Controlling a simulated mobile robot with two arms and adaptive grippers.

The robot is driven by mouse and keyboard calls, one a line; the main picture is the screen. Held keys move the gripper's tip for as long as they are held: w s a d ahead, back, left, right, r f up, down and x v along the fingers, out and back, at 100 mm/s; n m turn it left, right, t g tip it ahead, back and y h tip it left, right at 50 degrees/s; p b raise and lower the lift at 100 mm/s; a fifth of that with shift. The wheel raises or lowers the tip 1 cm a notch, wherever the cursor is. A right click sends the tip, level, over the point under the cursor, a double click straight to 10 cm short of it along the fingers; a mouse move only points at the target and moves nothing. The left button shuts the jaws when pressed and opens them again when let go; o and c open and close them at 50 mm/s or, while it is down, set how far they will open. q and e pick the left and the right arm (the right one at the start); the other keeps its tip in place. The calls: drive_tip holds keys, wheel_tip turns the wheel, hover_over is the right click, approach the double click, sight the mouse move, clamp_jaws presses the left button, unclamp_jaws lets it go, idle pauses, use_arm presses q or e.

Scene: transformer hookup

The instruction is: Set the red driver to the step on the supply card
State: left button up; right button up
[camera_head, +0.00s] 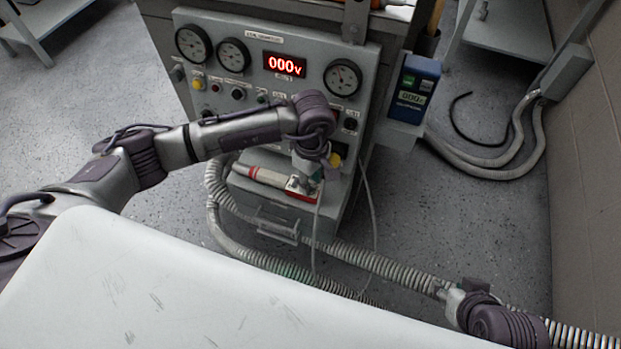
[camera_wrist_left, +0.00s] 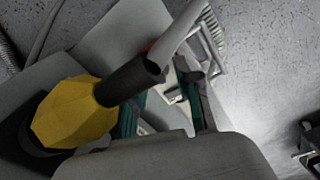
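A tool with a pale handle and red band (camera_head: 265,177) lies on the ledge of the grey cabinet. I take it for the red driver, but my arm partly covers it. My left gripper (camera_head: 306,182) reaches down at its right end, by a red-edged piece. In the left wrist view the gripper's teal-padded fingers (camera_wrist_left: 162,108) stand apart, with a white marked surface between or behind them; contact cannot be told. A pale shaft (camera_wrist_left: 182,35) crosses beyond them. My right gripper (camera_head: 455,298) is low at right, its fingers unclear. I cannot identify a supply card for certain.
The panel (camera_head: 290,38) has gauges, several knobs and a red display reading 000. A yellow knob (camera_wrist_left: 72,112) is close to my left wrist. A blue unit (camera_head: 415,85) hangs at right. Ribbed hoses (camera_head: 375,262) run over the floor; a white surface (camera_head: 200,290) fills the foreground.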

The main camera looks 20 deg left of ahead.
use_arm(q)
wheel_tip(320, 180, up, 12)
drive_tip(key=shift+w, duration=0.2)
drive_tip(key=shift+f, duration=0.1)
